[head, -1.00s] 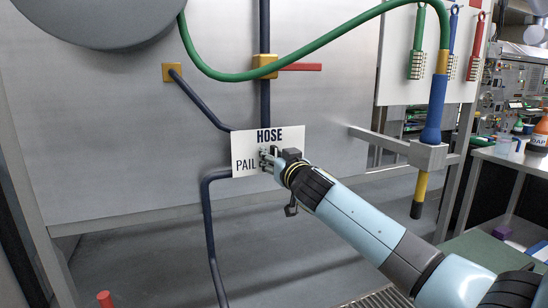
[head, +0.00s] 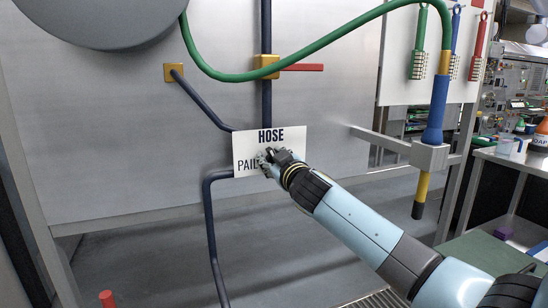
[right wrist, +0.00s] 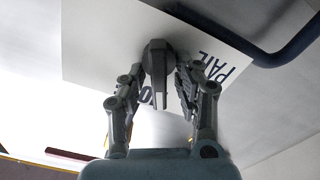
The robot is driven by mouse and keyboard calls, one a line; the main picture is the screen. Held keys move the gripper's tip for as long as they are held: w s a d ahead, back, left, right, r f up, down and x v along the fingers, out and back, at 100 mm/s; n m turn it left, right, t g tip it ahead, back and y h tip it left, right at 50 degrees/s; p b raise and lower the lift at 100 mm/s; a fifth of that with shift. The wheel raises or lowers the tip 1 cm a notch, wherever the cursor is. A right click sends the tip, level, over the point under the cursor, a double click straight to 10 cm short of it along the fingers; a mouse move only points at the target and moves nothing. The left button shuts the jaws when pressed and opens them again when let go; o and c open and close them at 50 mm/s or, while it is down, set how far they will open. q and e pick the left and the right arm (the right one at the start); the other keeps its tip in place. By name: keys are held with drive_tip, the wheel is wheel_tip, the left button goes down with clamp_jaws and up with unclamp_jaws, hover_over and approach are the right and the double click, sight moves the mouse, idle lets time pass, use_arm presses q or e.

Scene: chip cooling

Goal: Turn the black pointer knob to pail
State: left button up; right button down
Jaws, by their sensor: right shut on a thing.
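The white sign plate (head: 245,140) carries the word HOSE at its top and PAIL at its left. My right gripper (head: 268,158) is at the plate's lower middle, and its hand hides the knob in the head view. In the right wrist view the black pointer knob (right wrist: 157,62) stands between the two fingers of my right gripper (right wrist: 160,90), which is shut on it. The knob's long pointer seems to lie toward the partly hidden HOSE word, with PAIL off to the right in that view. My left gripper is not in view.
Dark blue pipes (head: 210,215) run above, left of and below the plate. A red lever (head: 302,67) sits on a yellow valve block above. A green hose (head: 330,38) hangs across the top to a blue and yellow nozzle (head: 436,110) in a grey holder at the right.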

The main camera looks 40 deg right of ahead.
drive_tip(key=n, duration=0.6)
drive_tip(key=shift+w+a+f+p, duration=0.1)
drive_tip(key=shift+a+f+p, duration=0.15)
drive_tip(key=shift+a+p, duration=0.05)
drive_tip(key=n, duration=0.6)
drive_tip(key=shift+a+f+n+p, duration=0.1)
drive_tip(key=shift+f+n+p, duration=0.2)
drive_tip(key=shift+f, duration=0.1)
drive_tip(key=c, duration=1)
unclamp_jaws()
drive_tip(key=shift+o, duration=0.2)
drive_tip(key=v, duration=1.2)
drive_tip(key=shift+f, duration=0.1)
